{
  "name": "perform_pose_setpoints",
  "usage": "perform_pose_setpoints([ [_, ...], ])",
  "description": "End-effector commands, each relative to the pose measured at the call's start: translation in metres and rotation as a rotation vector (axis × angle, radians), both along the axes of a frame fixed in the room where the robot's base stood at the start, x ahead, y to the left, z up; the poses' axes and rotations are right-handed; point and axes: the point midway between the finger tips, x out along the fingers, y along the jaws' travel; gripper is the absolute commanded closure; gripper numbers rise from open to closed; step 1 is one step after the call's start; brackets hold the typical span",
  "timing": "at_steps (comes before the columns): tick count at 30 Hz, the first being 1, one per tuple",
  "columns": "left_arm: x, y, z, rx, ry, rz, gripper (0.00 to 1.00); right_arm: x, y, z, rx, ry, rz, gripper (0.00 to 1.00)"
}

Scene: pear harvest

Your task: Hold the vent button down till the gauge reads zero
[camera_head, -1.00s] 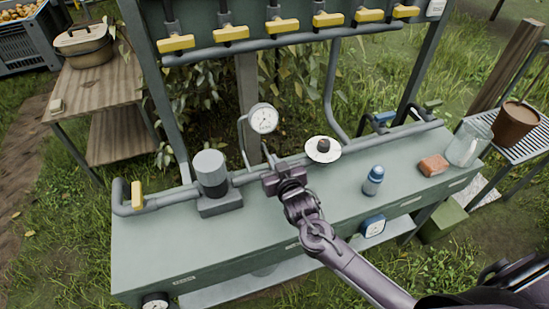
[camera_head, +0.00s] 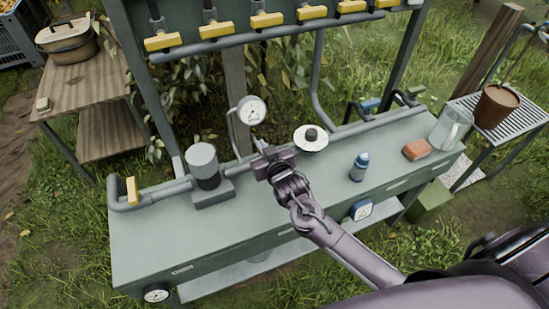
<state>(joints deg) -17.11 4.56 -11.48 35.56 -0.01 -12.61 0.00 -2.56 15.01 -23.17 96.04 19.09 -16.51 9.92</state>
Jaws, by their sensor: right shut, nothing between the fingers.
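The vent button (camera_head: 311,134) is a dark knob on a round white plate (camera_head: 311,145) at the bench's back edge. The round white gauge (camera_head: 252,110) stands on a thin pipe to its left. Its needle is too small to read. My right gripper (camera_head: 268,154) is shut and empty, over the back of the bench, left of the white plate and below the gauge in the picture. It appears apart from the button. Its fingertips are partly hidden by its own body. My left gripper is out of view.
On the green bench (camera_head: 150,235) stand a grey-capped cylinder (camera_head: 204,165), a blue bottle (camera_head: 359,166), an orange-brown block (camera_head: 416,149) and a glass jar (camera_head: 450,130). A pipe (camera_head: 160,193) runs along the back. Yellow-handled valves (camera_head: 266,20) hang above.

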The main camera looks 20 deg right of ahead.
Motion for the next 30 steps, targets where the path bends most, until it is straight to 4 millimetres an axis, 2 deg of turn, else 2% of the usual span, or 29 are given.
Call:
perform_pose_setpoints([
  [1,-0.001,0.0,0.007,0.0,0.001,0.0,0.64,-0.004,0.0,0.01,0.001,-0.002,0.0,1.0],
  [2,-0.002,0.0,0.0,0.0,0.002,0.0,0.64,-0.012,0.0,0.007,0.002,-0.002,0.001,1.0],
  [9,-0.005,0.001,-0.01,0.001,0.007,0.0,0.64,-0.062,-0.003,0.022,0.002,-0.009,-0.002,1.0],
  [15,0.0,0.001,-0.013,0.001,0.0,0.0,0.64,-0.087,-0.004,0.031,0.002,-0.013,-0.003,1.0],
  [20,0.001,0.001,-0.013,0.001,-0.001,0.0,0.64,-0.093,-0.004,0.035,0.002,-0.014,-0.005,1.0],
  [30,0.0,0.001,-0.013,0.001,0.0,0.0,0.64,-0.093,-0.004,0.036,0.001,-0.015,-0.005,1.0],
])
